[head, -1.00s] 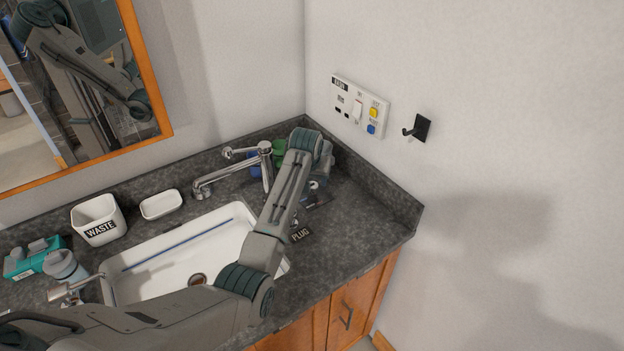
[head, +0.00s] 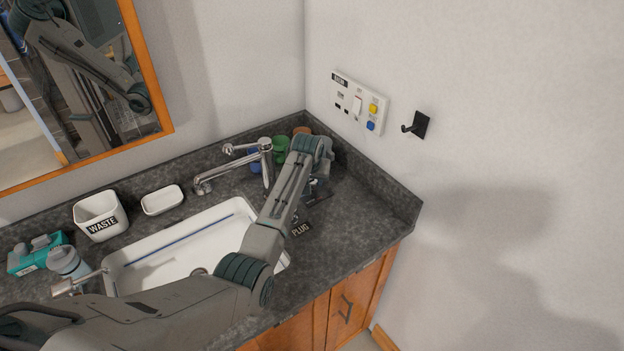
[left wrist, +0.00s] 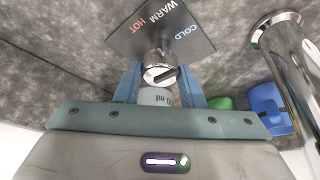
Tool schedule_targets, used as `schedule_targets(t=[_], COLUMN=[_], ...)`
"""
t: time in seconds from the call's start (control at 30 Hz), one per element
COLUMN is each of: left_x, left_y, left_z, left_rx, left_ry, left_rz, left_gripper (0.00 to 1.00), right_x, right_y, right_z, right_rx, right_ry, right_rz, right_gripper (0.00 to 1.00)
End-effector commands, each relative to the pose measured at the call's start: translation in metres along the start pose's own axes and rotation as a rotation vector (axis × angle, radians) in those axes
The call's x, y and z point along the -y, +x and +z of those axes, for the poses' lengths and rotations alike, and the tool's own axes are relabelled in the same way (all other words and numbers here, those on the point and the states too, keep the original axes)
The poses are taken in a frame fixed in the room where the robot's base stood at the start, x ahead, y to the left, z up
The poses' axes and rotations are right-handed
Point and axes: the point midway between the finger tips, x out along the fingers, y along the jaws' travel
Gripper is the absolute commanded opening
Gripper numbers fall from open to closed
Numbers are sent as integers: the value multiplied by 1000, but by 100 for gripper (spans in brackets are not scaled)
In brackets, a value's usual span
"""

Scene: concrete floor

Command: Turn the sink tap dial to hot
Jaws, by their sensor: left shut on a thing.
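The tap dial (left wrist: 160,73) is a round chrome knob in front of a dark plate (left wrist: 185,48) marked HOT, WARM and COLD in the left wrist view. My left gripper (left wrist: 162,84) has its two blue fingers on either side of the knob and is shut on it. A dark slot crosses the knob's face, but I cannot tell which word it points to. In the head view my left arm reaches over the sink (head: 150,247) to the counter's back right, and the wrist hides the dial. The chrome tap (head: 235,165) stands left of it. My right gripper is not in view.
Green (head: 280,148) and blue (left wrist: 268,105) cups stand close behind my wrist. A PLUG label (head: 300,229) lies right of the sink. A WASTE bin (head: 99,212) and soap dish (head: 162,200) stand at left. A switch panel (head: 358,102) and hook (head: 417,125) are on the right wall.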

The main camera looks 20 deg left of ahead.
Motion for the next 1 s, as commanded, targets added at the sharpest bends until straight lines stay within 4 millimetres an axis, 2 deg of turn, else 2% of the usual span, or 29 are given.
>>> schedule_targets(t=[0.37,0.67,1.0], left_x=[-1,-3,-5], left_y=[-1,0,2], left_z=[-1,-1,-2], left_rx=[1,0,-2], left_ry=[-108,-343,-642], left_rz=[-45,-142,-266], left_gripper=[13,13,13], right_x=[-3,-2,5], right_y=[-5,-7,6], right_z=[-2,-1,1], right_rx=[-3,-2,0], right_ry=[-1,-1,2], right_rz=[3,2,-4], right_gripper=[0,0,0])
